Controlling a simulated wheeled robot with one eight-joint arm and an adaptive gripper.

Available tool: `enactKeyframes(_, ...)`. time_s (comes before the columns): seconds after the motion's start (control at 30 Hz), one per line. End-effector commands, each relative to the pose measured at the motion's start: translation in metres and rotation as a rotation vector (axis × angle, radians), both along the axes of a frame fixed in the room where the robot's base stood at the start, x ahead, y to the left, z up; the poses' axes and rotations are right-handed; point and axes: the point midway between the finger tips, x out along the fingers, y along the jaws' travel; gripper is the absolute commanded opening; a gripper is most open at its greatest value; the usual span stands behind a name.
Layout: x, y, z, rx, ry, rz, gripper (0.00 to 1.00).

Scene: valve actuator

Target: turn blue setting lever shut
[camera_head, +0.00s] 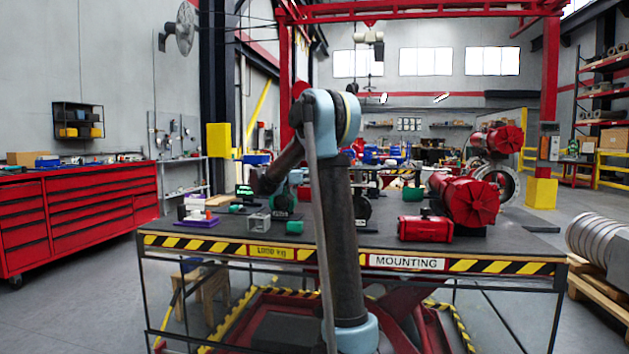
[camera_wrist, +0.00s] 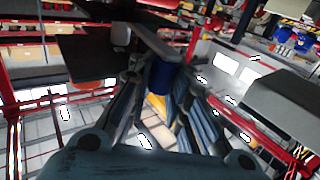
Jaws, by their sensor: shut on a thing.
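In the wrist view, my gripper (camera_wrist: 158,70) has its two fingers closed around the blue grip of the setting lever (camera_wrist: 160,78). A grey metal bar (camera_wrist: 153,42) runs from the blue grip up and to the left, toward a dark body (camera_wrist: 90,52). In the head view, my arm stands in front of the table (camera_head: 350,248) and bends away to the left at its top. My fingertips and the lever cannot be made out there, being partly behind my own arm.
A small grey block (camera_head: 259,222) and a white and purple part (camera_head: 196,213) sit on the left. A red drawer cabinet (camera_head: 75,212) stands further left.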

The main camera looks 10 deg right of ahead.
Motion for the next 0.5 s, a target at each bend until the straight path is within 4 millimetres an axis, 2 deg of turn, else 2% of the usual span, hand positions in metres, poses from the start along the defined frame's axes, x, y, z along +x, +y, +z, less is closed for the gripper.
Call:
enactKeyframes(0.2, 0.021, -0.004, 0.000, 0.000, 0.000, 0.005, 0.00)
enactKeyframes(0.5, 0.033, -0.008, 0.000, 0.000, 0.000, 0.008, 0.00)
